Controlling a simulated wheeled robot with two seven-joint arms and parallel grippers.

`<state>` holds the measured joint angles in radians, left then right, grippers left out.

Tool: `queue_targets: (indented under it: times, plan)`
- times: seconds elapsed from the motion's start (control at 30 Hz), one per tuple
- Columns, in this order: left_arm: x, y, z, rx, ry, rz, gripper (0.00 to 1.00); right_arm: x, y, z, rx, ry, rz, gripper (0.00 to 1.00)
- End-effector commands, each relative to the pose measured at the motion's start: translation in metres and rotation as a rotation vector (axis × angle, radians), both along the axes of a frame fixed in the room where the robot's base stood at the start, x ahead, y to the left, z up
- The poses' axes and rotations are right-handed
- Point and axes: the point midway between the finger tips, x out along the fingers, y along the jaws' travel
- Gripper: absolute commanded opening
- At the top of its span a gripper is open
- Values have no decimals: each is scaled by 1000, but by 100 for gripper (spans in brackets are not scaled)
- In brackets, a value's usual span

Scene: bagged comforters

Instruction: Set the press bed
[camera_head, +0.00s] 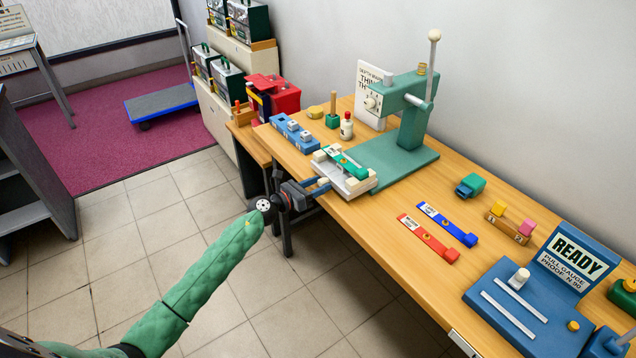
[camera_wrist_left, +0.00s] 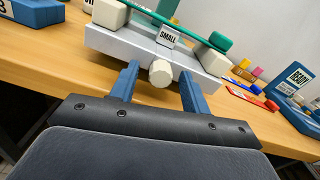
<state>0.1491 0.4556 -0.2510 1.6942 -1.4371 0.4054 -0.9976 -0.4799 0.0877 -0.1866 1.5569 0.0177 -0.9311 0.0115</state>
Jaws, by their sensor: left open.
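The green press (camera_head: 411,121) stands on a green base plate at the table's back. Its pale grey bed (camera_head: 346,180) sits at the front, with a green strip (camera_head: 345,161) lying over it. My left gripper (camera_head: 321,186) is at the bed's front. Its two blue fingers are open, one on each side of the knob, with gaps visible. My right gripper is not in view.
A red strip (camera_head: 429,238) and a blue strip (camera_head: 447,225) lie right of the press. A blue "READY" gauge (camera_head: 517,302) is at the near right. A blue block tray (camera_head: 293,132) lies left of the bed. The table between bed and strips is clear.

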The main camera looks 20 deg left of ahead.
Motion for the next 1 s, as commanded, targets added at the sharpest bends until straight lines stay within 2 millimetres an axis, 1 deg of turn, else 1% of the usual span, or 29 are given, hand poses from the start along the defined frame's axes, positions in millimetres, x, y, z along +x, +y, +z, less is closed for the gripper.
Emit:
queue_targets:
  times: [0.33,0.47,0.5,0.57,0.6,0.8,1.0]
  plan:
    - [3,-2,0,1,-1,0,47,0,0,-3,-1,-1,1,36]
    - [3,-2,0,0,0,0,21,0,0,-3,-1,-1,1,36]
    - [3,-2,0,0,0,0,13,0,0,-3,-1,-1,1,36]
    - [3,-2,0,0,0,0,2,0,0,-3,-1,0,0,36]
    - [3,-2,0,0,0,0,0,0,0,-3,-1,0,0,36]
    - [5,-3,0,0,0,0,0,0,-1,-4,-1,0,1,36]
    - [21,-16,0,0,-2,-2,0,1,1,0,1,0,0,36]
